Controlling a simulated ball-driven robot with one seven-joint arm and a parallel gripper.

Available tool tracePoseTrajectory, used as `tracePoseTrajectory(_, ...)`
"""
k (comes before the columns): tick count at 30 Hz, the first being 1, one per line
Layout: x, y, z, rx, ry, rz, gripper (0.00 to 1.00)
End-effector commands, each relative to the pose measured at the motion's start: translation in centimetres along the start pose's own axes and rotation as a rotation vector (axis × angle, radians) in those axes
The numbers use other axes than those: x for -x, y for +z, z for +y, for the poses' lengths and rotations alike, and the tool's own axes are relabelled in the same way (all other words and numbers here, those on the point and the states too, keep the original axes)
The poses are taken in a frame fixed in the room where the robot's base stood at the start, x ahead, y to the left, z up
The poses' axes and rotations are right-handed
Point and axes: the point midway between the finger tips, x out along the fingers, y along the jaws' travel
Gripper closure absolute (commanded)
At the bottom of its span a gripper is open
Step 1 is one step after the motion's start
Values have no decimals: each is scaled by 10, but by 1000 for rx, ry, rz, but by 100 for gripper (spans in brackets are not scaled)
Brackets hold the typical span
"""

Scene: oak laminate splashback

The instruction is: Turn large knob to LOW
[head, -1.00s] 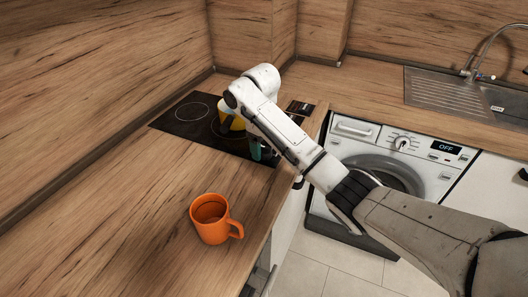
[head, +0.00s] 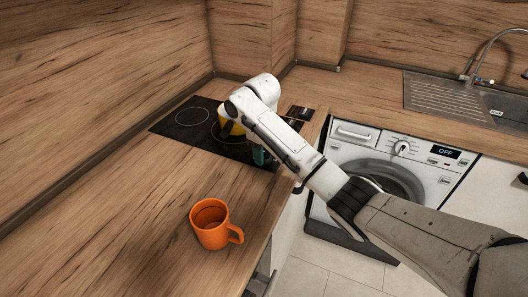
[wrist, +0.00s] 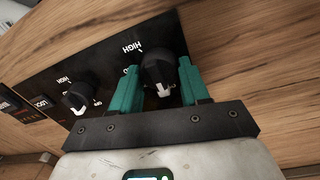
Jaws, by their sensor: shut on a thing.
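The large dark knob (wrist: 160,72) is on the black control panel (wrist: 110,62) in the wrist view. A white pointer mark shows on its lower edge in the picture. A HIGH label sits to its upper left; I see no LOW label. My gripper (wrist: 158,69) has its teal fingers on both sides of this knob and is shut on it. In the head view, a bit of teal finger (head: 260,156) shows at the hob's front edge, and my arm hides the knob.
A smaller knob (wrist: 77,98) sits left of the large one. A yellow mug (head: 232,127) stands on the black hob (head: 190,117), partly behind my arm. An orange mug (head: 208,228) stands on the counter (head: 130,220). A washing machine (head: 428,170) is at right.

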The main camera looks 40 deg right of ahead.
Motion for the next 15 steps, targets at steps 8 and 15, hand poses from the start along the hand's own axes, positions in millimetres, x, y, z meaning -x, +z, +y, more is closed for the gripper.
tracePoseTrajectory(8,2,0,0,-17,0,-1,85)
tracePoseTrajectory(15,4,-1,-1,-121,-2,-8,85)
